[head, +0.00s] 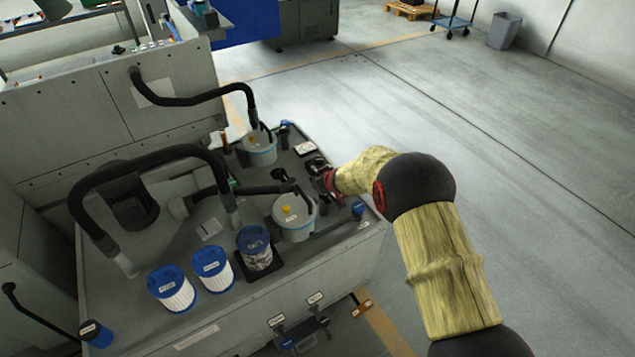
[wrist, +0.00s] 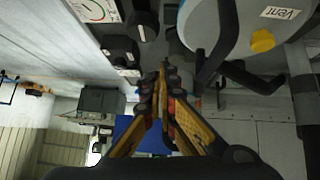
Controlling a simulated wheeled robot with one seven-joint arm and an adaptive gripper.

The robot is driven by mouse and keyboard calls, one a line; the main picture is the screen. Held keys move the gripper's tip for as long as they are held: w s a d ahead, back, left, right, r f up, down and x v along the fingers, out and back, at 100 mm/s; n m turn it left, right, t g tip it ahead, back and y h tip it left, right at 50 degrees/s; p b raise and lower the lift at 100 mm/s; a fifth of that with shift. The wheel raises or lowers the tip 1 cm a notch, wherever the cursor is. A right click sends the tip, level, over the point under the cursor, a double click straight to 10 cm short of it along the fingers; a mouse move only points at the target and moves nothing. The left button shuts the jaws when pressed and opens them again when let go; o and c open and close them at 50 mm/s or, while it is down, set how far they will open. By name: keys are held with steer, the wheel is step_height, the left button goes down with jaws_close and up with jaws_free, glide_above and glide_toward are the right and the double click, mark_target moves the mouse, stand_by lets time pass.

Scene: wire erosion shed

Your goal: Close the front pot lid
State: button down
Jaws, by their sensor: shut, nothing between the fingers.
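The front pot (head: 296,224) is a pale round tub on the bench. Its whitish lid (head: 285,208), with a yellow knob and small label, covers the top; I cannot tell whether it sits fully down. A similar back pot (head: 262,153) stands behind it. My gripper (head: 318,170) is over the bench's right side, behind and slightly right of the front pot, apart from its lid. In the wrist view my gripper (wrist: 163,78) is shut and empty. A lid with a yellow knob and a "Vent" label (wrist: 235,28) is beside it; I cannot tell which pot it belongs to.
Black hoses (head: 150,160) arch over the bench. Blue-topped filter canisters (head: 212,268) stand at the front left, with a blue-lidded jar (head: 255,250) in a black tray beside the front pot. A gauge panel (head: 305,149) lies behind my gripper. The floor (head: 500,140) at right is open.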

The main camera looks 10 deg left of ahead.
steer(key=p+v, duration=0.2)
steer(key=v, duration=0.8)
steer(key=shift+w+d, duration=0.2)
steer(key=shift+d, duration=0.15)
steer(key=shift+r, duration=0.15)
steer(key=s+d+f+g+h, duration=0.1)
steer(key=s+d+f+h, duration=0.25)
steer(key=d, duration=0.35)
steer(key=s+d+r+m+g+h, duration=0.25)
steer(key=s+d+r, duration=0.25)
steer(key=s+d, duration=0.4)
steer(key=s+d+r+m, duration=0.2)
steer(key=s+d+r, duration=0.1)
steer(key=s+r, duration=0.9)
steer(key=s+d+r+m+t+y, duration=0.1)
steer(key=s+d+r+m, duration=0.2)
steer(key=s+r, duration=1)
steer(key=s+d, duration=0.1)
steer(key=s, duration=0.5)
steer(key=shift+d+r, duration=0.25)
steer(key=shift+r, duration=0.05)
